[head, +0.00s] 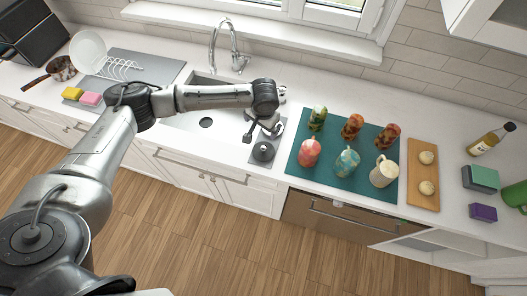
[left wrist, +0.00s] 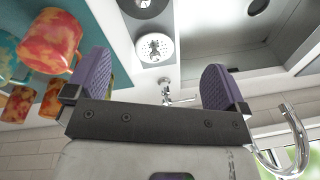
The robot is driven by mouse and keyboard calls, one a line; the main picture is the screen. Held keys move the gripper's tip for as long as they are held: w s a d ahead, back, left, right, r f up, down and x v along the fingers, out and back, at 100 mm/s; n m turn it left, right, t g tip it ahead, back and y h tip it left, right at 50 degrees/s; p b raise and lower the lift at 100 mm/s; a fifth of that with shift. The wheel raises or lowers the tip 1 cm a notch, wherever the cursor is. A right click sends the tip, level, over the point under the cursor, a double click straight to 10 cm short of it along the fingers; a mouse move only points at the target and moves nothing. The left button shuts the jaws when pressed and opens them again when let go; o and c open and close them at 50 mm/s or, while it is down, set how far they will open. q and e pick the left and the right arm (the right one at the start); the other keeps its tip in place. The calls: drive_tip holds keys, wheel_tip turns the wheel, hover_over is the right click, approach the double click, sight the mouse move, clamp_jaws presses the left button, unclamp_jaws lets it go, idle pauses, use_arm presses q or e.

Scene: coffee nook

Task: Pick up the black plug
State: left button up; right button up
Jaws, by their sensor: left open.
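The black plug (head: 263,151) is a dark round disc with a small raised centre. It lies on a grey mat (head: 258,164) just right of the sink, and part of it shows at the top edge of the left wrist view (left wrist: 142,4). A white round strainer (left wrist: 154,48) with a dark centre sits beside it on the same mat. My left gripper (head: 260,124) is above the mat, over the strainer side and apart from the plug. In the left wrist view its purple fingers (left wrist: 158,78) are spread wide with nothing between them. My right gripper is not in view.
The sink (head: 190,124) with its tall tap (head: 232,48) lies to the left and behind. A teal mat (head: 345,184) with several mugs and patterned vessels stands close on the right. Beyond it is a wooden board (head: 423,193) with two round items.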

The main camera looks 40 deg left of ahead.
sight(263, 147)
use_arm(q)
drive_tip(key=f+n, duration=0.2)
drive_tip(key=f, duration=0.1)
drive_tip(key=d+f+n+h, duration=0.1)
drive_tip(key=f+n, duration=0.4)
drive_tip(key=shift+s+d+f+g, duration=0.25)
drive_tip(key=shift+s+f+g, duration=0.05)
drive_tip(key=shift+f+g, duration=0.1)
drive_tip(key=shift+a+f, duration=0.1)
drive_tip(key=shift+f, duration=2.55)
drive_tip(key=shift+c, duration=0.5)
drive_tip(key=c, duration=0.6)
drive_tip(key=shift+o, duration=0.2)
drive_tip(key=shift+r, duration=0.15)
